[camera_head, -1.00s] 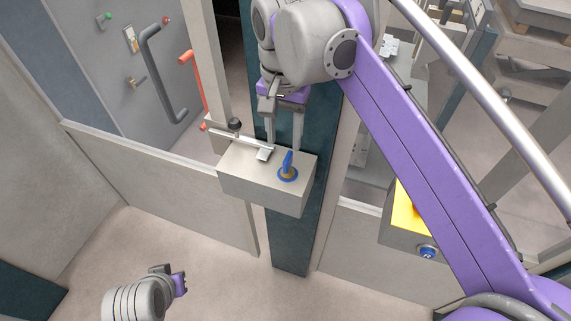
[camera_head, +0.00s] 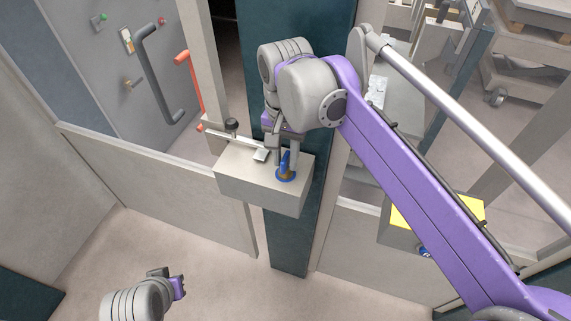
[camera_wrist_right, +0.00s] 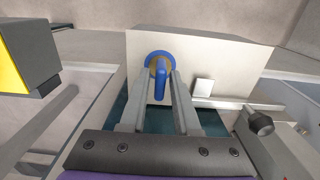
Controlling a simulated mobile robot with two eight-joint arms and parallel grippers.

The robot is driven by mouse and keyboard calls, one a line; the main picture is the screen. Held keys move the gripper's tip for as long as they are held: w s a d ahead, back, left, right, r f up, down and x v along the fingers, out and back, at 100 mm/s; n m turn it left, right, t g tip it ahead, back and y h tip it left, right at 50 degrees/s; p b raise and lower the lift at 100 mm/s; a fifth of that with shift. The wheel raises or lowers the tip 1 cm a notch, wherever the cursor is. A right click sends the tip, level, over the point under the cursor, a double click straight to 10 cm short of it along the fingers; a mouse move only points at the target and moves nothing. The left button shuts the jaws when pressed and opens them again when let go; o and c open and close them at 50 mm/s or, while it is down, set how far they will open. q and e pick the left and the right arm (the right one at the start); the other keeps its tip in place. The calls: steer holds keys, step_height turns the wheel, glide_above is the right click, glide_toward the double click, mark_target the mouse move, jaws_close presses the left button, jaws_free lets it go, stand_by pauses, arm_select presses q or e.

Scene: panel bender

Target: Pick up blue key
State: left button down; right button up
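The blue key (camera_head: 285,176) stands upright in a blue round collar on top of a light grey box (camera_head: 262,190) fixed to a dark post. My right gripper (camera_head: 281,160) points down at the box, with its fingers around the key. In the right wrist view the key (camera_wrist_right: 161,82) lies between the two fingertips (camera_wrist_right: 161,76), with a gap on each side, so the gripper is open. My left gripper (camera_head: 178,287) is low at the left, far from the box; its fingers are too small to judge.
A grey door with a dark handle (camera_head: 158,75) and a red handle (camera_head: 190,85) is at the left. A yellow-topped box (camera_head: 402,215) stands at the right.

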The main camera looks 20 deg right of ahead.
jaws_close()
step_height(320, 180, up, 10)
steer(key=shift+r+p, duration=0.1)
steer(key=shift+p, duration=0.35)
steer(key=shift+d, duration=0.1)
